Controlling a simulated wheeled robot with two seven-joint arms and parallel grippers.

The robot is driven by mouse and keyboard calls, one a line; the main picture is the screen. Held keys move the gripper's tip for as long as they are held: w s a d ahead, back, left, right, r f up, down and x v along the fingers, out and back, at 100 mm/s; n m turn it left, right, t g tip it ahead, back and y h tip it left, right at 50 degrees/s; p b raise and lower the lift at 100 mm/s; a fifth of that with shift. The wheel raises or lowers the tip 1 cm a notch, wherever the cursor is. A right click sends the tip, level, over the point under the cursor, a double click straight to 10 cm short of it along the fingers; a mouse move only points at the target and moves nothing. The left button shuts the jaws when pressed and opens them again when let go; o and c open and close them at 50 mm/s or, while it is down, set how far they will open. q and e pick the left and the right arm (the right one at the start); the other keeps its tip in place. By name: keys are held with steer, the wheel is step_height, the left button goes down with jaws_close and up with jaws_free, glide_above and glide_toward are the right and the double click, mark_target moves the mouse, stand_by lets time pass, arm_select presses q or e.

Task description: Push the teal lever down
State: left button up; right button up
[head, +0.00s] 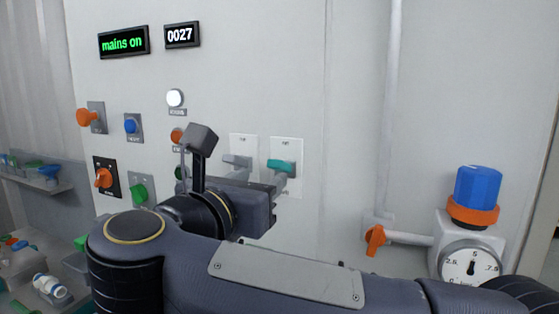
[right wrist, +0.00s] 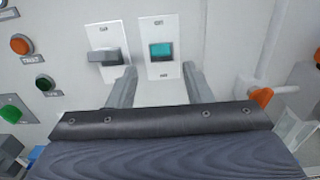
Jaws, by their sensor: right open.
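The teal lever (head: 280,165) sticks out from a white switch plate (head: 288,188) on the grey panel, right of a grey lever. It also shows in the right wrist view (right wrist: 161,52), on its own plate (right wrist: 158,24). My right gripper (head: 270,188) is in front of the panel, just below the two levers. In the right wrist view its two fingers (right wrist: 161,80) are spread apart with nothing between them. The teal lever lies beyond and between the fingertips, and I cannot tell whether anything touches it. My left gripper is not in view.
A grey lever (head: 237,161) is close on the left. Knobs and buttons, among them an orange knob (head: 84,117) and a blue button (head: 131,126), are farther left. At right are a pipe with an orange valve handle (head: 374,240) and a gauge (head: 471,264) under a blue cap (head: 478,187).

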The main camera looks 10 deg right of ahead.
mark_target(275, 169)
steer(key=p+x, duration=0.2)
steer(key=x, duration=0.3)
steer(key=shift+w+d+r, duration=0.15)
steer(key=shift+w+d, duration=0.05)
steer(key=shift+x, duration=0.8)
